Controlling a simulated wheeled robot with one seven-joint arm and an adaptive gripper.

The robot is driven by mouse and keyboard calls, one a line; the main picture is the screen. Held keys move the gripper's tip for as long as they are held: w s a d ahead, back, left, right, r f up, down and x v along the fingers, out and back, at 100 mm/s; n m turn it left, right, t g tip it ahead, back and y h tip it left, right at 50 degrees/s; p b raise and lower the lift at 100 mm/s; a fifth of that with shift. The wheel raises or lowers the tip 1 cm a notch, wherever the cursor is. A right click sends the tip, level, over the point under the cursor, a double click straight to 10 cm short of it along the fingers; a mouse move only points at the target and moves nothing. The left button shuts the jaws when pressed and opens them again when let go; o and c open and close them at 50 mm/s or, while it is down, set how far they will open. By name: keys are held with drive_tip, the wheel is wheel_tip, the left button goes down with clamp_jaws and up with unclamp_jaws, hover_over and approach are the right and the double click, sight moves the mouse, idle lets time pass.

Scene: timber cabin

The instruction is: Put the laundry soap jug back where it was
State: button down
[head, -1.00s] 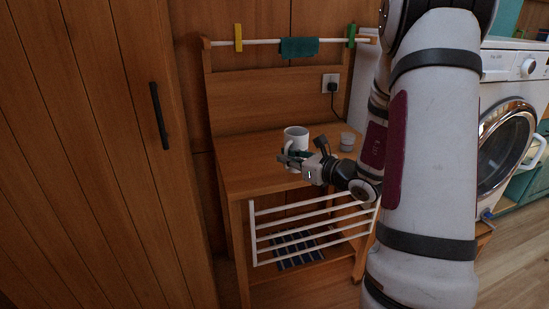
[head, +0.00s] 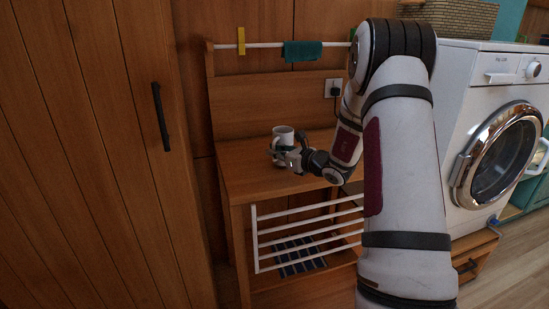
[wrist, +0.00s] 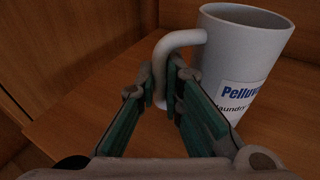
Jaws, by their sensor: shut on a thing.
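The laundry soap jug is a white, mug-shaped vessel with a loop handle; it stands upright at the wooden top of the bench in the head view (head: 283,134). In the wrist view the jug (wrist: 243,48) shows its body, handle and a label reading "Pelluv…" and "laundry". My gripper (wrist: 166,84) is shut on the jug's handle, with a teal-padded finger on each side of it. In the head view my gripper (head: 285,154) is in front of the jug and covers its lower part. I cannot tell whether its base touches the bench top.
The wooden bench (head: 235,166) has clear room around the jug. A white rack (head: 300,236) hangs at its front. A rail above holds a teal cloth (head: 301,51) and a yellow peg (head: 241,41). A washing machine (head: 492,135) stands right; a tall wooden door (head: 110,170) is left.

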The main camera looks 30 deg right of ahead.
drive_tip(key=shift+f, duration=0.55)
drive_tip(key=shift+f, duration=0.1)
drive_tip(key=c, duration=1.7)
unclamp_jaws()
